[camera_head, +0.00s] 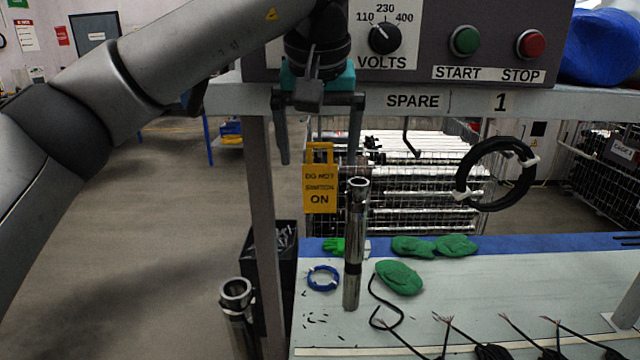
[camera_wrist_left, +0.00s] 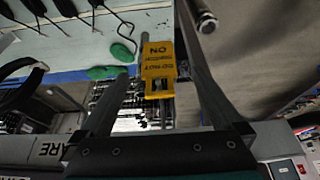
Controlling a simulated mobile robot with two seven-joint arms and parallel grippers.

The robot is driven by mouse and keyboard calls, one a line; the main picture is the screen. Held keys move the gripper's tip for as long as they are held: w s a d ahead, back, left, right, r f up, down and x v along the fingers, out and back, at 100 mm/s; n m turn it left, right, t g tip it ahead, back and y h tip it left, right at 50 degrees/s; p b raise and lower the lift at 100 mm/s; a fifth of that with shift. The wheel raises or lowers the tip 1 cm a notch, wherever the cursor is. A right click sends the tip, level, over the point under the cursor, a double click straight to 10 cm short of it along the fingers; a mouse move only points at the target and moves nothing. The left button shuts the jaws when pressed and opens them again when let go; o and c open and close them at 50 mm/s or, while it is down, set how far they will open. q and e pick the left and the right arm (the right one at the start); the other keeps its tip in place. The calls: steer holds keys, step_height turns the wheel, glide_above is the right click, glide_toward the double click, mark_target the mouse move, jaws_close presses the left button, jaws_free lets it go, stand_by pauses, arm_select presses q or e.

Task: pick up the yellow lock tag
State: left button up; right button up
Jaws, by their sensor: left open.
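The yellow lock tag (camera_head: 320,190) hangs below the panel shelf, with a yellow loop at its top and dark lettering ending in "ON". It also shows upside down in the left wrist view (camera_wrist_left: 158,62), between the two fingers. My left gripper (camera_head: 319,158) is open and points down, its fingers on either side of the tag's upper loop in the head view. I see no clear contact between fingers and tag. What the tag hangs from is hard to make out. My right gripper is in neither view.
The control panel (camera_head: 420,60) and shelf edge (camera_head: 590,101) are just above and behind the gripper. A metal tube (camera_head: 354,245) stands upright on the bench just right of the tag.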

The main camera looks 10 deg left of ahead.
mark_target(319, 179)
arm_select(q)
steer(key=shift+x, duration=0.75)
steer(key=shift+w+f, duration=0.2)
steer(key=shift+f, duration=0.25)
steer(key=shift+w+f, duration=0.15)
steer(key=shift+f, duration=0.2)
steer(key=x, duration=0.4)
steer(key=shift+w+f, duration=0.15)
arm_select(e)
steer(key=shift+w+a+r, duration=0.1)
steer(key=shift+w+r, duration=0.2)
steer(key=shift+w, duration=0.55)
arm_select(q)
steer(key=c, duration=1.4)
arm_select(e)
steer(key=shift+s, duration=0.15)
